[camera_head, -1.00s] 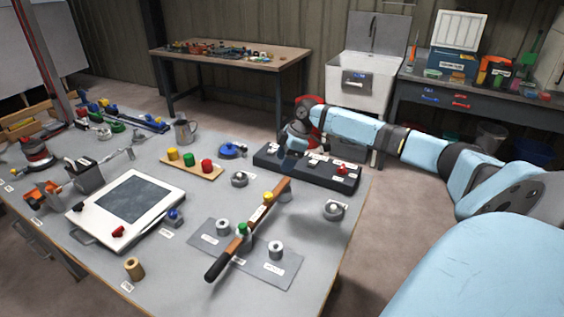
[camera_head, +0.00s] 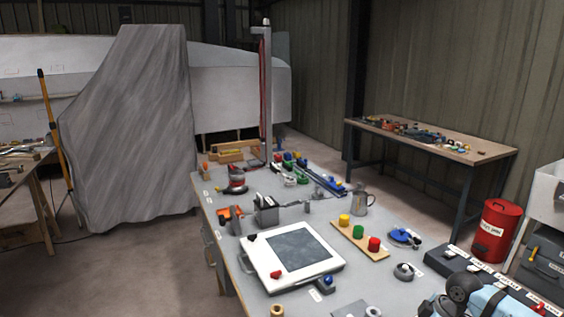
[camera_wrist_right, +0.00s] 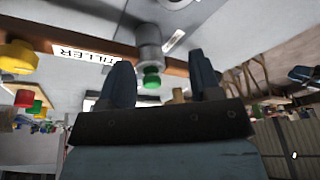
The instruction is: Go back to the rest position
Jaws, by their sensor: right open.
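My right gripper (camera_wrist_right: 160,72) is open in the right wrist view, which shows the place upside down. Its two dark fingers stand apart with nothing held between them. A green-capped grey fitting (camera_wrist_right: 150,45) shows in the picture between the fingers, by a brown bar labelled TILLER (camera_wrist_right: 85,52). I cannot tell how far the fitting is from the fingers. In the head view, part of my right arm (camera_head: 490,300) shows at the lower right, over the dark labelled rack (camera_head: 515,287); its fingertips cannot be made out there. My left gripper is in neither view.
The grey workbench (camera_head: 225,232) carries a white-framed tablet (camera_head: 335,262), a board with coloured knobs (camera_head: 345,232), a metal jug (camera_head: 360,202) and a red sander (camera_head: 236,180). A red bin (camera_head: 495,232) stands right of the bench. Open floor (camera_head: 160,270) lies to its left.

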